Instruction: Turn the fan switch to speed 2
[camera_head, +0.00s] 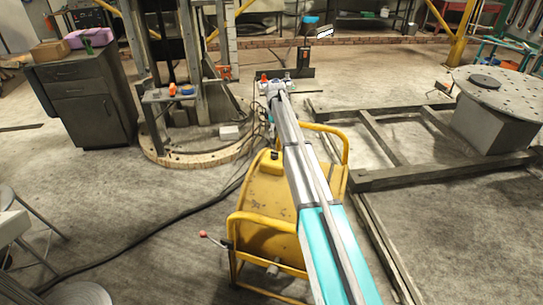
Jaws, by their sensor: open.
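My arm reaches forward from the bottom of the view, over a yellow wheeled machine. My gripper (276,88) is at its far end and is small in the picture. It appears open and empty, but its fingers are hard to make out. I cannot pick out a fan, a fan switch or any speed marks. Small orange and grey parts show around the gripper, too small to identify.
The yellow machine (262,190) has a red-knobbed lever (211,238) at its left. A column on a round base (190,155) and a dark cabinet (90,105) stand left. A round perforated table (510,88) and floor rails (375,180) are right. Cables cross the floor.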

